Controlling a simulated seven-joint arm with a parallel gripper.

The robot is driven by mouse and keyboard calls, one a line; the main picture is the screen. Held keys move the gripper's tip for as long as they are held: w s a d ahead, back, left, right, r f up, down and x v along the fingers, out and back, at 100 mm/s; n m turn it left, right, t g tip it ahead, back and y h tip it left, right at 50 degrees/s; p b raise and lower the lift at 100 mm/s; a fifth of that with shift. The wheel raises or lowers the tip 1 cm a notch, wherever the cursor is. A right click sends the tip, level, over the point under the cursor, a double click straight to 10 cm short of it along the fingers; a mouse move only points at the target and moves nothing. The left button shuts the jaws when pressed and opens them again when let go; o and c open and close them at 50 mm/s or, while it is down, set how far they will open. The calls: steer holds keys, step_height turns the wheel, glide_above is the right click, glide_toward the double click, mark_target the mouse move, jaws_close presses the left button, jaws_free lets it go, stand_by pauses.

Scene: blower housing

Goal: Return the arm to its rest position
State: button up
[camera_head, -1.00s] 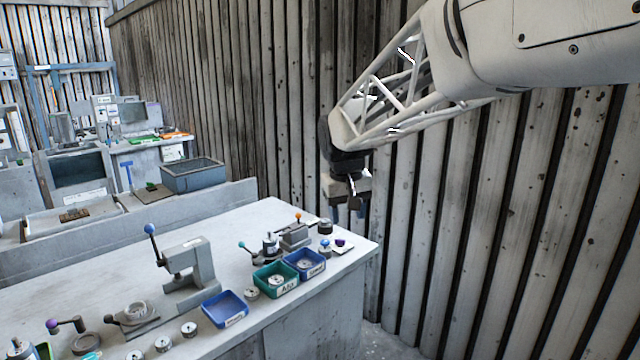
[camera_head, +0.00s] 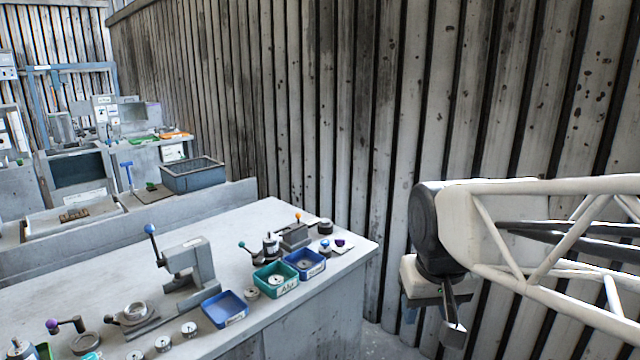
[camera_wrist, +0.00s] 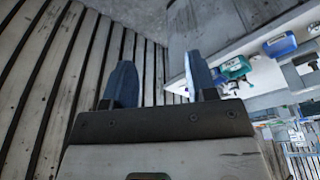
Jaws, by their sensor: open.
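My gripper (camera_head: 412,308) hangs to the right of the workbench (camera_head: 310,318), in front of the plank wall and clear of the bench. In the wrist view my gripper (camera_wrist: 162,85) shows two blue fingers spread wide with nothing between them. The fingertips are partly hidden in the head view. My lattice arm reaches in from the right edge of the head view.
The bench holds a lever press (camera_head: 188,270), a green bin (camera_head: 275,280), blue bins (camera_head: 225,308) and several small round parts. A plank wall (camera_head: 330,120) stands behind my arm. Free floor (camera_head: 385,342) shows beside the bench.

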steer(key=s+d+f, duration=0.2)
steer(key=s+f, duration=0.2)
steer(key=s, duration=0.5)
steer(key=shift+f+m, duration=0.25)
steer(key=shift+m, duration=0.15)
